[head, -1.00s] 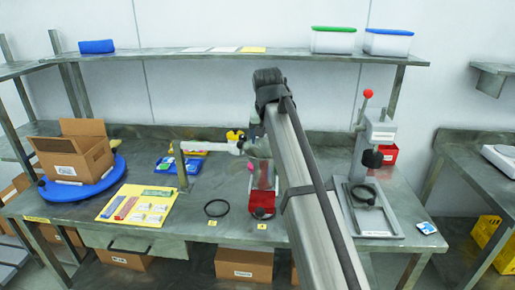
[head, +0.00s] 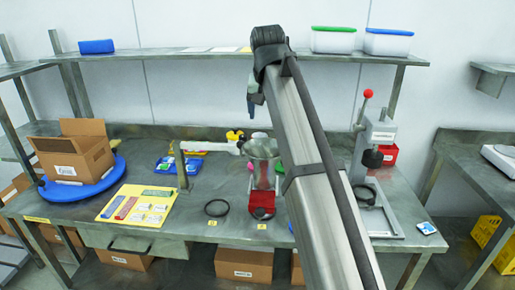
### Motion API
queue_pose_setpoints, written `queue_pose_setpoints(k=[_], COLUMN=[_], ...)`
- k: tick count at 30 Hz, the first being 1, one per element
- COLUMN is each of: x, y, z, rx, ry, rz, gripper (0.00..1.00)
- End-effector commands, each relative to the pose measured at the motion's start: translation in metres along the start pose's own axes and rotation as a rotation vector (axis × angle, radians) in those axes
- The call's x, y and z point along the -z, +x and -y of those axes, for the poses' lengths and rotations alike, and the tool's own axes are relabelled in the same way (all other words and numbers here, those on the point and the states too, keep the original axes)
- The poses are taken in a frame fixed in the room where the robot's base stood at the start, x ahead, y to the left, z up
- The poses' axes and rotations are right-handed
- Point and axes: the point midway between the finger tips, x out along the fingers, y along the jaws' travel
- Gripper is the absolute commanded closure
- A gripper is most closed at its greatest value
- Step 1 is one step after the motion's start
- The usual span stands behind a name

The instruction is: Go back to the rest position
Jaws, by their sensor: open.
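My arm rises through the middle of the head view, with its bent joint above the shelf line. A small dark bluish part shows left of the arm, above the bench; I cannot tell which part of my arm it is. My gripper's fingers are hidden behind the arm. The grey dosing vessel (head: 262,149) stands upright on the bench, above a red-based unit (head: 262,204), left of my arm and apart from it as far as I can see.
A blue turntable (head: 105,190) bears an open carton (head: 75,152) at left. A yellow board (head: 133,217), a black ring (head: 216,208) and a lever press (head: 375,155) are on the bench.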

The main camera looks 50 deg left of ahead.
Motion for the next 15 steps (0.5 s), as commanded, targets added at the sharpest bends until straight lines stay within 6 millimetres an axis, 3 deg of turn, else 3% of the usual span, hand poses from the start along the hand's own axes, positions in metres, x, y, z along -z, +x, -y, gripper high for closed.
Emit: queue_pose_setpoints(k=[11, 15], x=[0.000, 0.001], y=[0.001, 0.017], z=[-0.001, -0.021], rx=[0.000, -0.007], ry=[0.001, 0.014], rz=[0.000, 0.005], gripper=[0.18, 0.18])
